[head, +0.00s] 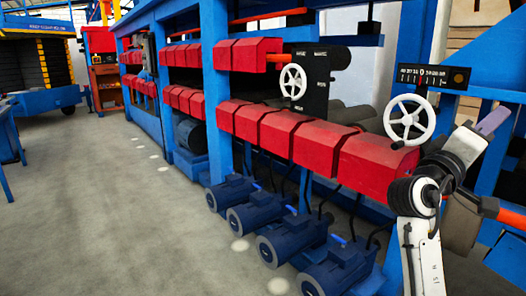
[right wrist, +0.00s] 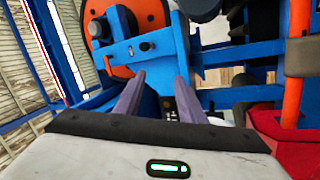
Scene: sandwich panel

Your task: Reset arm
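My right arm comes up from the lower right of the head view. Its gripper (head: 497,121) has purple fingers and is near the right edge, right of the lower white handwheel (head: 388,119) and below a black counter panel (head: 433,77). In the right wrist view the two fingers of this gripper (right wrist: 160,82) stand apart with nothing held between them. A dark panel with small markings (right wrist: 170,110) shows behind them. My left gripper is not in either view.
A blue machine frame (head: 212,90) carries rows of red housings (head: 280,128), blue motors (head: 325,266) and a second handwheel (head: 293,81). An orange bar (head: 505,215) runs close to my right arm. Grey floor (head: 110,210) at left is clear.

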